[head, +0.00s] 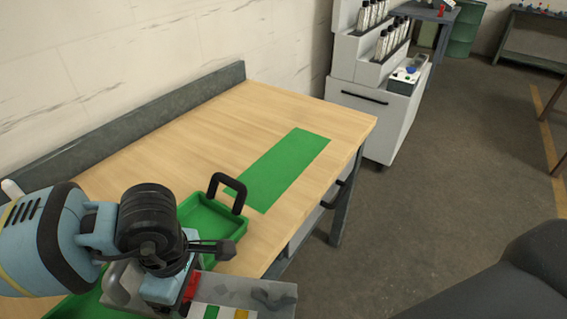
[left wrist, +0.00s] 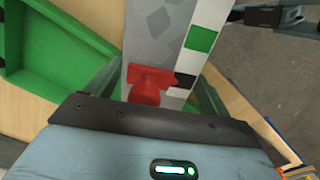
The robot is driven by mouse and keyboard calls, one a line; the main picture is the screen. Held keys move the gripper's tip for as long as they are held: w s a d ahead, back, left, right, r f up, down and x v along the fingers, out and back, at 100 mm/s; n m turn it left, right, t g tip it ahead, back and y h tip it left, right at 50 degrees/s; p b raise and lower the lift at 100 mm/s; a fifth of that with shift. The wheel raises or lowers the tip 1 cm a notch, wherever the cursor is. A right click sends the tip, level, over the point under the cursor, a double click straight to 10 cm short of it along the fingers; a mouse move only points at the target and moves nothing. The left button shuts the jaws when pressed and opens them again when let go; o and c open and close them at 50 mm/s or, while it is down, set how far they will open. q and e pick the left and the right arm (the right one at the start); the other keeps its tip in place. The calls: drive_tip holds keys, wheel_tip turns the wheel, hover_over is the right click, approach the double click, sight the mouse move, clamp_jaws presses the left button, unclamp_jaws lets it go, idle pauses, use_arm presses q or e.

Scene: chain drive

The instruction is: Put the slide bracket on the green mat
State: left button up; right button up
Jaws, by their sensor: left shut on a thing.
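My left gripper (head: 172,290) is low in the head view, over the near part of the bench. It is shut on a grey block, which I take to be the slide bracket (head: 235,284). The bracket carries a white strip with coloured squares and a red part (left wrist: 147,82). In the left wrist view the bracket (left wrist: 160,35) runs away from the palm, between the two fingers. The gripper hides part of it in the head view. The green mat (head: 282,168) lies flat and bare towards the bench's far right end. My right gripper is not identifiable.
A green tray (head: 229,225) with a black handle (head: 228,181) stands between my gripper and the mat. Another green tray (head: 75,308) is partly hidden under my arm. A dark ledge (head: 160,123) runs along the wall.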

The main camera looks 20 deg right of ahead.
use_arm(q)
drive_tip(key=w+a+r+m, duration=0.1)
drive_tip(key=w+a+m, duration=0.1)
drive_tip(key=a+m, duration=1)
drive_tip(key=a, duration=0.3)
drive_tip(key=shift+w+a+m, duration=0.3)
drive_tip(key=shift+w, duration=0.1)
drive_tip(key=shift+d+r, duration=0.1)
drive_tip(key=shift+r, duration=0.05)
